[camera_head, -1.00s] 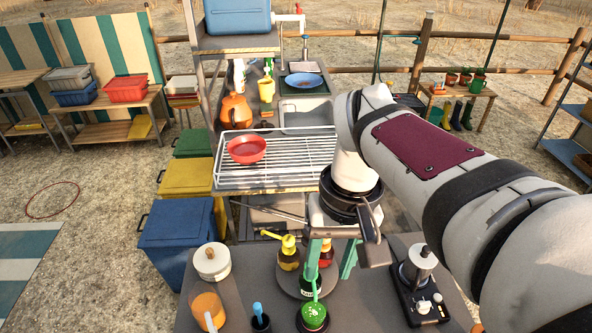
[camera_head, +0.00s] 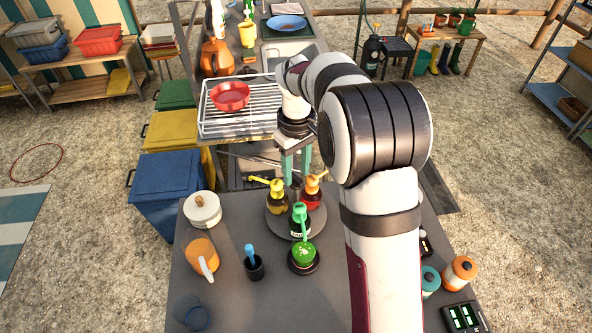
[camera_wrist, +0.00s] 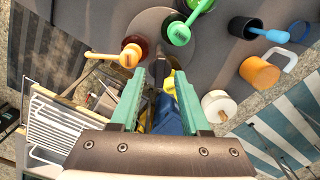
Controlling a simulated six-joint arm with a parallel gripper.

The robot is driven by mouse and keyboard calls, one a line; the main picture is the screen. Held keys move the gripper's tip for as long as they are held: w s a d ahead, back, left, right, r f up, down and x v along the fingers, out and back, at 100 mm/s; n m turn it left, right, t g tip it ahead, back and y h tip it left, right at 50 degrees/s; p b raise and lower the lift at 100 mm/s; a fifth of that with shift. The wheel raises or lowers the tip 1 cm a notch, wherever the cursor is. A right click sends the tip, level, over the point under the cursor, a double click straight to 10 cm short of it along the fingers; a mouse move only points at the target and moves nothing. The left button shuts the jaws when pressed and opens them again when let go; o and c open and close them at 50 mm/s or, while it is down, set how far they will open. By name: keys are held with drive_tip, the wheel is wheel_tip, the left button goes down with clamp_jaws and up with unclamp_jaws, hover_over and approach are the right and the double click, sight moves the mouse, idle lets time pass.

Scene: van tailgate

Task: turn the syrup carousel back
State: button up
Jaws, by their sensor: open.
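The syrup carousel (camera_head: 319,221) is a round grey turntable on the dark counter. It carries a bottle with a yellow pump (camera_head: 277,202) at left, one with an orange pump (camera_head: 311,200) at right and one with a green pump (camera_head: 300,228) in front. My gripper (camera_head: 296,178) points down over its back edge, between the yellow and orange pumps. In the wrist view the teal fingers (camera_wrist: 160,92) are apart, with a dark upright piece and part of the yellow pump showing between them. I cannot tell whether they touch anything.
A green-topped jar (camera_head: 303,256) stands close in front of the carousel. A dark cup (camera_head: 254,268), an orange jug (camera_head: 201,252) and a white lidded pot (camera_head: 202,209) stand left. A wire rack (camera_head: 238,126) with a red bowl (camera_head: 231,96) lies behind. My arm covers the counter's right.

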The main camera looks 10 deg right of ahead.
drive_tip(key=shift+f, duration=0.55)
clamp_jaws()
drive_tip(key=shift+r, duration=0.1)
idle(0.9)
